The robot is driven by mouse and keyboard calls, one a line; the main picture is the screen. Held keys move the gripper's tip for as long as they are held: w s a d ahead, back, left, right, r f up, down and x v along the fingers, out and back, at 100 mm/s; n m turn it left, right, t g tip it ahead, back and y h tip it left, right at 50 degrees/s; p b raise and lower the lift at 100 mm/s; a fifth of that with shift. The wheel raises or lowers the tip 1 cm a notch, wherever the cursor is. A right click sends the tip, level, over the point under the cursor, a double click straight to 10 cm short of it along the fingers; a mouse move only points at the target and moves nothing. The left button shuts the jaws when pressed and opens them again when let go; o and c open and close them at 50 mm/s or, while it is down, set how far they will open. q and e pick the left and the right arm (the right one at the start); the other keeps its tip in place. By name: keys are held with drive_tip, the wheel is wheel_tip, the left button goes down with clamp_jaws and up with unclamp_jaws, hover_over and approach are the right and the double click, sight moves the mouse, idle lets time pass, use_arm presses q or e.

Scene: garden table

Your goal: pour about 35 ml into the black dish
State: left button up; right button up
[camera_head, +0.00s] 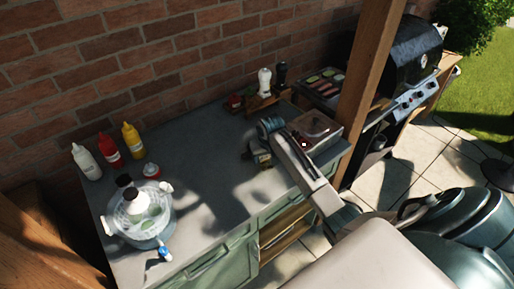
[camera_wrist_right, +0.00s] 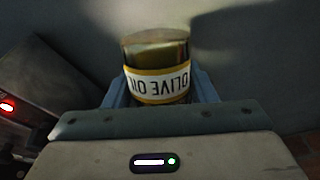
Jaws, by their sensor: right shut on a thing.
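An olive oil bottle (camera_wrist_right: 158,85) with a yellow-edged white label shows between the blue fingers of my right gripper (camera_wrist_right: 160,95) in the wrist view. Its label reads upside down there. In the head view my right gripper (camera_head: 268,130) is over the right part of the grey counter, shut on the bottle (camera_head: 262,158), whose yellowish label shows just below the fingers. How far the bottle is tilted or above the counter I cannot tell. I cannot make out the black dish in either view. My left gripper is not in view.
A clear bin (camera_head: 318,128) stands right of my gripper. White, red (camera_head: 109,149) and yellow bottles stand at the left by the wall. A round clear vessel (camera_head: 140,212) is at the front left. A wooden post (camera_head: 370,80) rises at the right. The counter's middle (camera_head: 205,160) is clear.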

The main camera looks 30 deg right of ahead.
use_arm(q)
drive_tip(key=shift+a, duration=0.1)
use_arm(e)
drive_tip(key=shift+w+d+r, duration=0.1)
drive_tip(key=shift+w+r, duration=0.05)
drive_tip(key=shift+r, duration=0.05)
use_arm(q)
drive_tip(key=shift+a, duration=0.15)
use_arm(e)
drive_tip(key=shift+r+g, duration=0.25)
drive_tip(key=shift+g, duration=0.15)
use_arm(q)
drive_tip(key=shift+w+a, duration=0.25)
use_arm(e)
drive_tip(key=shift+r+g+y, duration=0.3)
drive_tip(key=shift+r+g, duration=0.1)
drive_tip(key=shift+g, duration=0.3)
idle(1.2)
